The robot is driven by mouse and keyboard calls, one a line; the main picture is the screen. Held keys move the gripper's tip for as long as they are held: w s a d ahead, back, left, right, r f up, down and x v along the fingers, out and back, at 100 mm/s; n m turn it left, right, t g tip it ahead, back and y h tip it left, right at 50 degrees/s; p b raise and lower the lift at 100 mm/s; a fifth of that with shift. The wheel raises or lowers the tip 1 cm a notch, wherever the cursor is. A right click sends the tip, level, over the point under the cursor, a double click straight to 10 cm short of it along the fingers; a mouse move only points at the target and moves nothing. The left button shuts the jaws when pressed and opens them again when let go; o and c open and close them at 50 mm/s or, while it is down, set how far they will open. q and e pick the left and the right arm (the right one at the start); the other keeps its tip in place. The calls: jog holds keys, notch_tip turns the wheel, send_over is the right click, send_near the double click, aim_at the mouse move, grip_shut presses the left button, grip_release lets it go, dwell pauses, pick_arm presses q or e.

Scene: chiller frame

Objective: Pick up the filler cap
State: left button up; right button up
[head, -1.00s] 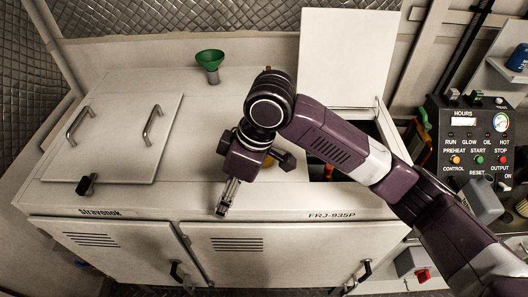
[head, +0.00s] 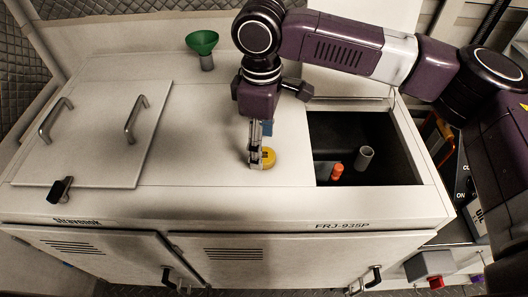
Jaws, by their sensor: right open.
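The filler cap (head: 271,157), yellow and round, sits on the cabinet's white top, left of the open compartment. My right gripper (head: 256,160) points down at the cap's left side, with its fingers low and very close to it. The fingers partly cover the cap. It is open; I cannot tell whether a finger touches the cap. My left gripper is out of view.
The open compartment (head: 399,133) holds a grey pipe (head: 365,159) and an orange-red part (head: 337,171). A green funnel (head: 203,42) stands at the back. A closed hatch with two handles (head: 92,135) lies at left. The top between them is clear.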

aim_at(264, 158)
notch_tip(264, 158, down, 3)
jog(key=shift+w+d+f+p, duration=0.1)
jog(key=shift+p, duration=0.2)
jog(key=c, duration=1.1)
